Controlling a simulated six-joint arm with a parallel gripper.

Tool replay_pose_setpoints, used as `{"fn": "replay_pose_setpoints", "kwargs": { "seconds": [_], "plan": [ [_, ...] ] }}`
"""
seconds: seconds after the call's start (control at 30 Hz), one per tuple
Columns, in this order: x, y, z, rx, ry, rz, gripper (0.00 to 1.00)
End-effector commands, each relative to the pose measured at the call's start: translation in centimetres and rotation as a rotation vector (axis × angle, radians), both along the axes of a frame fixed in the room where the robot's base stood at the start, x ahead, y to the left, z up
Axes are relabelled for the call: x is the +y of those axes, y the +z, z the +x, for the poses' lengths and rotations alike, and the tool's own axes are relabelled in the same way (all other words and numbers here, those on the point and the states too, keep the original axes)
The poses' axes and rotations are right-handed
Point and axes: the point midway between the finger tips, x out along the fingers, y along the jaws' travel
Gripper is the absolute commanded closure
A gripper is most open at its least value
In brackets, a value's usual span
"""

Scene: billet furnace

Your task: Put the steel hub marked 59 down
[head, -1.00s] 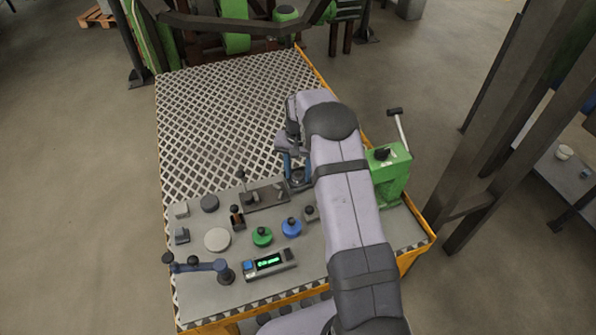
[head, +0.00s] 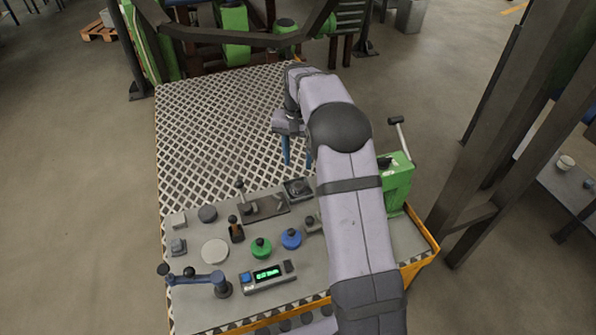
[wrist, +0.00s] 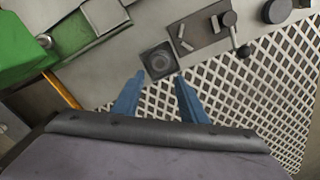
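A round grey metal piece (wrist: 158,62), which looks like the steel hub, sits in a dark square holder (wrist: 146,72) in the wrist view. The holder with the round piece also shows on the bench in the head view (head: 298,188). I cannot read a number on it. My gripper (head: 297,162) is above the bench, on the grid side of the holder. In the wrist view my gripper (wrist: 160,79) has its two blue fingers apart with nothing between them. The fingers appear clear of the round piece.
A plate with a lever (head: 264,204) lies left of the holder. A green lever press (head: 397,184) stands to the right. Green (head: 261,248) and blue (head: 291,239) knobbed pieces, a pale disc (head: 215,251) and a display box (head: 268,277) are nearer. The grid surface (head: 210,130) is clear.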

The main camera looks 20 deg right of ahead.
Motion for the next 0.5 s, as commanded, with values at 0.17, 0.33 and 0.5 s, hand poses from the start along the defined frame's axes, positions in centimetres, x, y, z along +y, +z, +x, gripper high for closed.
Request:
{"fn": "replay_pose_setpoints", "kwargs": {
  "seconds": [0.17, 0.33, 0.5],
  "plan": [
    [0.0, 1.6, 0.0, 0.000, 0.000, 0.000, 0.61],
    [0.0, 2.1, 0.0, 0.000, 0.000, 0.000, 0.61],
    [0.3, 2.2, -0.5, 0.001, 0.014, 0.001, 0.61]
  ]
}}
